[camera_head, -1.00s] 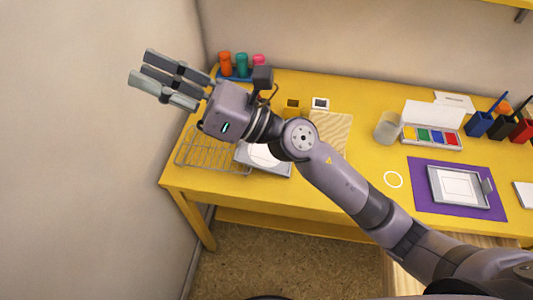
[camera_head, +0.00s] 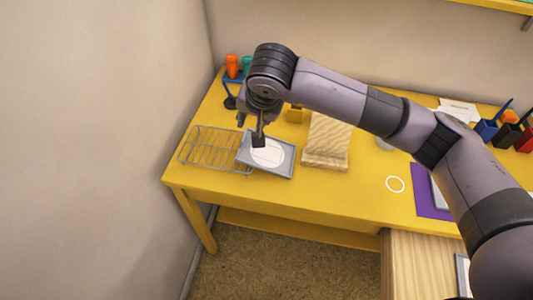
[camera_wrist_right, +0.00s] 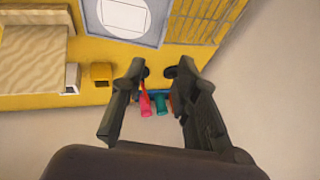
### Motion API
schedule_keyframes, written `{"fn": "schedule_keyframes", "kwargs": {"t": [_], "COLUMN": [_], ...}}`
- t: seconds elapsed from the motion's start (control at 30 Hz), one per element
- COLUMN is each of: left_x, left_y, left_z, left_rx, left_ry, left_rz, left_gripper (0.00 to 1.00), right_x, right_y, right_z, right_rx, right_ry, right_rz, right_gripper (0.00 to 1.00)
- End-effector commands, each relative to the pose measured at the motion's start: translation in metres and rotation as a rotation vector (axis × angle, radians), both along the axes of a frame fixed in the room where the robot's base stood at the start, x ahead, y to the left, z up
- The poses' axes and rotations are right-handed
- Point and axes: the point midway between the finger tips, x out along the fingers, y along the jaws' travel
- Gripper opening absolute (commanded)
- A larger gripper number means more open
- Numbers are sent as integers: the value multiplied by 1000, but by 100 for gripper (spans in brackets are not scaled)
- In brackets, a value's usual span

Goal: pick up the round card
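The round card (camera_head: 269,154) is a white disc lying on a grey square tray (camera_head: 287,172) at the left part of the yellow table. In the right wrist view the card (camera_wrist_right: 128,14) lies at the top on the tray, beyond the fingertips. My right gripper (camera_head: 252,130) points down over the tray's back edge, and one finger overlaps the card in the picture. In the right wrist view the gripper's fingers (camera_wrist_right: 160,71) stand apart with nothing between them. The exact height above the card is hard to tell. My left gripper is not in view.
A wire rack (camera_head: 207,150) stands just left of the tray. A ribbed wooden board (camera_head: 325,142) stands to its right.

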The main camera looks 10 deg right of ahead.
Motion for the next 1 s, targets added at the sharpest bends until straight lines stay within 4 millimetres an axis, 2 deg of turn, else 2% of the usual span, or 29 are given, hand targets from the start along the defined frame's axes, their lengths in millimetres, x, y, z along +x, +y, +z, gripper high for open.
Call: {"fn": "schedule_keyframes", "kwargs": {"t": [0.03,0.3,0.43,0.63,0.9,1.0], "left_x": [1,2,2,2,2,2], "left_y": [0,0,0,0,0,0], "left_z": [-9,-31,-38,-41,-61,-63], "left_rx": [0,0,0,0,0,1], "left_ry": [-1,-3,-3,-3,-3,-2], "left_rz": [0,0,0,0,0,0], "left_gripper": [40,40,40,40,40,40], "right_x": [4,30,38,44,63,67], "right_y": [2,11,13,15,24,25], "right_z": [-17,-67,-81,-90,-125,-130], "right_rx": [1,4,6,5,6,6], "right_ry": [6,6,4,5,5,3], "right_rz": [-1,-1,-1,-1,-1,0], "right_gripper": [28,28,28,28,28,28]}}
